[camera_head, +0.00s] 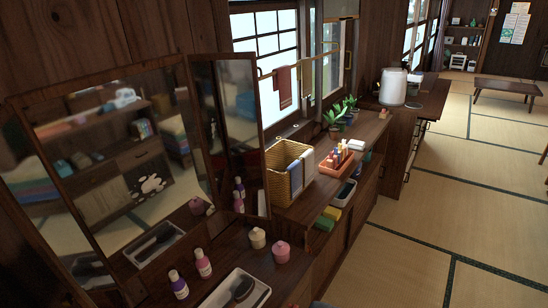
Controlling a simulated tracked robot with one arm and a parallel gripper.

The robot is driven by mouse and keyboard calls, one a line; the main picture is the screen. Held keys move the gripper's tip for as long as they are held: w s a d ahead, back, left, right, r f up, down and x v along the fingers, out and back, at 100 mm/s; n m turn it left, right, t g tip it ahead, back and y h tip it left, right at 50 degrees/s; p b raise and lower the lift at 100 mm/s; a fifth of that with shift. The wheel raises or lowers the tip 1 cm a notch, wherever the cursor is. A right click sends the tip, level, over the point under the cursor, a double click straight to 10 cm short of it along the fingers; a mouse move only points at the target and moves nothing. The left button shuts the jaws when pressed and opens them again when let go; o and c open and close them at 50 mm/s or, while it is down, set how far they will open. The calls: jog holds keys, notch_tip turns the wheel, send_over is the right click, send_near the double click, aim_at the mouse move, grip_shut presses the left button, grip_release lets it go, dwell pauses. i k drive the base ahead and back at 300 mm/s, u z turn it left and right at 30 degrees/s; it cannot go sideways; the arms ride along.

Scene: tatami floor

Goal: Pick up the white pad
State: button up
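A small flat white thing (357,144) lies on the low wooden cabinet, beyond the red-brown tray; it may be the white pad, but it is too small to be sure. No other thing in view is clearly a white pad. My gripper is not in view, so its state and what it may hold are hidden.
A wooden dresser with tilted mirrors (120,160) stands at the left, with bottles (203,263) and a white brush tray (237,291). A wicker basket (284,172), tray of bottles (337,161) and plants (336,119) stand on the cabinet. Open tatami (410,240) lies at right.

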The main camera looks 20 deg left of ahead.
aim_at(354, 145)
jog(key=u, duration=0.45)
jog(key=k, duration=1.15)
jog(key=z, duration=0.25)
jog(key=i, duration=0.95)
jog(key=z, duration=1.1)
jog(key=i, duration=2.5)
jog(key=u, duration=0.6)
jog(key=i, duration=1.1)
jog(key=u, duration=1.15)
jog(key=i, duration=0.55)
jog(key=u, duration=0.4)
